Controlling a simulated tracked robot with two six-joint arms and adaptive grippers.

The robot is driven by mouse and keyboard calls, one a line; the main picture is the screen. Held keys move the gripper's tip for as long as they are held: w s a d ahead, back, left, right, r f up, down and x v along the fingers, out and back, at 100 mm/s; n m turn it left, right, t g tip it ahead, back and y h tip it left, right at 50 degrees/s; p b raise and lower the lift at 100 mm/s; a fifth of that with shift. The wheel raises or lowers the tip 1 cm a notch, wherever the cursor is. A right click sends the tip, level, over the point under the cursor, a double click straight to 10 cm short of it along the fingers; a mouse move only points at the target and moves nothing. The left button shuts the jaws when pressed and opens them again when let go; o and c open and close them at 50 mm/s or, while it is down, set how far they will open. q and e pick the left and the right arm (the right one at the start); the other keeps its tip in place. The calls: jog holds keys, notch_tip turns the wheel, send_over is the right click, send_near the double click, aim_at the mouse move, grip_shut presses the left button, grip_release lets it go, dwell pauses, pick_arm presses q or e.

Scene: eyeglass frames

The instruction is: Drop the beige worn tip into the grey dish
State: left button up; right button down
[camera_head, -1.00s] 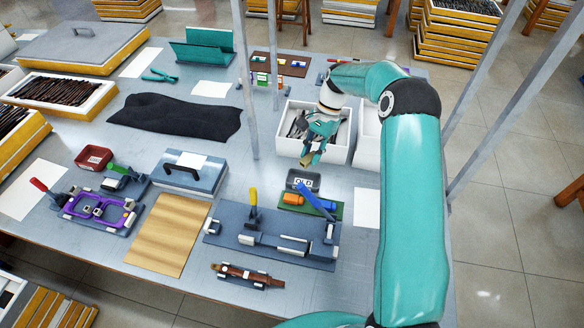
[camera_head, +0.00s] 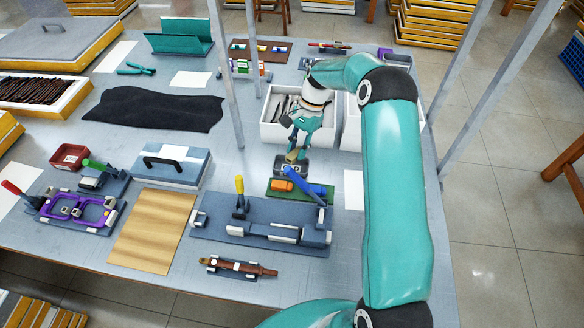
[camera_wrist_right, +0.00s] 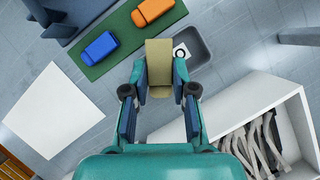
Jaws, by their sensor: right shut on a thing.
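My right gripper (camera_head: 297,147) is shut on the beige worn tip (camera_head: 292,156), which points down from the fingers. In the right wrist view the gripper (camera_wrist_right: 159,85) has the tip (camera_wrist_right: 159,58) between its two fingertips. The grey dish (camera_head: 290,170), labelled OLD in the earlier head view, stands just behind the green mat. In the right wrist view the dish (camera_wrist_right: 201,57) shows partly behind the tip, with the tip over its left part. The height of the tip above the dish is hard to tell. My left gripper is not in view.
The green mat (camera_head: 283,193) carries an orange block (camera_head: 281,185) and a blue block (camera_head: 318,190). A blue lever rises close by the dish. A white bin (camera_head: 273,133) with grey pieces stands behind the gripper. A blue-grey fixture (camera_head: 215,220) lies in front.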

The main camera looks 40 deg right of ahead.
jog(key=c, duration=0.9)
grip_release()
jog(key=shift+o, duration=0.2)
jog(key=shift+w, duration=0.1)
jog(key=v, duration=1.2)
